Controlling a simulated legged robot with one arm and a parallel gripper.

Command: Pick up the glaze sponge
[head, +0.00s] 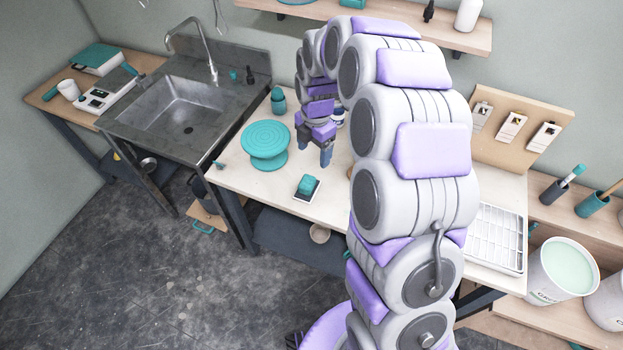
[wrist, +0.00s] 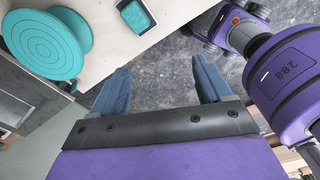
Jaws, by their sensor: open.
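A small teal block, which looks like the glaze sponge (head: 306,183), sits in a dark, light-rimmed holder (head: 313,193) near the front edge of the pale worktable. It also shows at the top of the wrist view (wrist: 136,15). My gripper (head: 313,140) is open and empty above the table, apart from the sponge and behind it in the head view. In the wrist view its two blue fingers (wrist: 160,65) are spread, with grey floor visible between them. The sponge lies beyond the left fingertip there.
A teal banding wheel (head: 266,141) stands left of the sponge, with a teal bottle (head: 278,99) behind it. A white rack (head: 490,238) lies at the table's right end. A metal sink (head: 188,105) adjoins on the left. My arm hides the table's middle.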

